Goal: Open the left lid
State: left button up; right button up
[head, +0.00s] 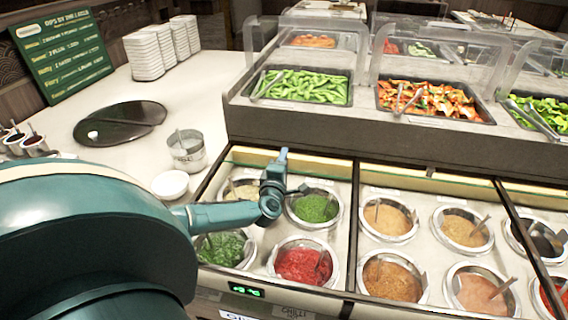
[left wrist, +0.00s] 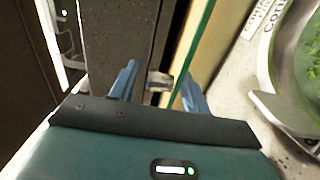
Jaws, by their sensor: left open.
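The left lid is clear and hard to make out in the head view. In the left wrist view a thin green glass edge (left wrist: 194,48), which looks like this lid's edge, runs down between my fingertips, closer to the right finger. My left gripper (head: 278,172) is over the back part of the left well section. Its two blue fingers also show in the left wrist view (left wrist: 158,84), apart, with a small metal piece (left wrist: 160,79) beyond them. I cannot tell whether a finger touches the glass. My right gripper is not in view.
Below my gripper are wells of green sauce (head: 315,208) and red sauce (head: 302,264), with spoons. The raised food bar (head: 330,138) stands close behind. A metal cup (head: 187,152) and white bowl (head: 170,184) stand left. Plates (head: 145,58) are stacked farther back.

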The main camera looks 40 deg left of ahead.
pick_arm(q)
jog(key=shift+w+a, duration=0.1)
jog(key=shift+w, duration=0.1)
jog(key=shift+r, duration=0.15)
grip_shut()
jog(key=shift+w+a, duration=0.1)
